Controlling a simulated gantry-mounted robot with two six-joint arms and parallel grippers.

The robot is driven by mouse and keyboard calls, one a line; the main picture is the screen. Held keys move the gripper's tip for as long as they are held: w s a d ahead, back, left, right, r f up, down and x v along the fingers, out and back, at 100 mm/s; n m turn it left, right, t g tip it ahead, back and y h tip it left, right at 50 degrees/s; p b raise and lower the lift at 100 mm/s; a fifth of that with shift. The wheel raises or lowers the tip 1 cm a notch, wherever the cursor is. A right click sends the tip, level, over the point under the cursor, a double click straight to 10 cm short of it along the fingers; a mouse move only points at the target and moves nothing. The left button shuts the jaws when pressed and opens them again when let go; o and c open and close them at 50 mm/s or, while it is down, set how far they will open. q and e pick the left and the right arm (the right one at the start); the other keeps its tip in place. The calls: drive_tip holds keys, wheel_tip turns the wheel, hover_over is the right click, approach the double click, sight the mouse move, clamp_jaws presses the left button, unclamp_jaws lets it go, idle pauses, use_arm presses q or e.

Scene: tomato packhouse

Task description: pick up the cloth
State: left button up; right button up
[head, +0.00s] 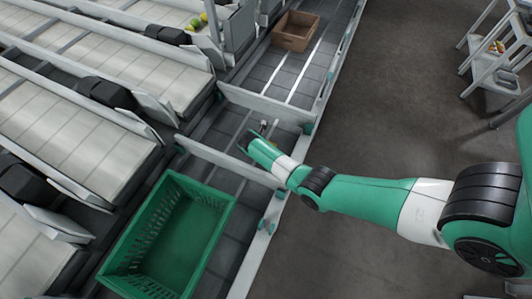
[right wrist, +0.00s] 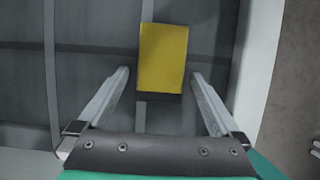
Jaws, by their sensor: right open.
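A yellow rectangular piece, which I take to be the cloth (right wrist: 163,58), shows in the right wrist view on the dark grey conveyor surface. My right gripper (right wrist: 160,75) is open, with one finger on each side of the cloth's near end. The fingers look apart from it, and nothing is held. In the head view my right gripper (head: 260,130) is over the conveyor between two pale crossbars, and the arm hides most or all of the cloth there. My left gripper is not in view.
An empty green crate (head: 222,200) stands on the conveyor nearer me. A brown box (head: 296,38) sits farther along it. Pale crossbars (head: 225,163) and the side rail (head: 262,240) border the spot. A metal shelf rack (head: 500,75) stands at the right, with clear floor between.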

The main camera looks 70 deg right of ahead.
drive_tip(key=c, duration=1.5)
drive_tip(key=shift+o, duration=0.2)
wheel_tip(320, 180, up, 10)
drive_tip(key=p, duration=0.6)
drive_tip(key=shift+p, duration=0.35)
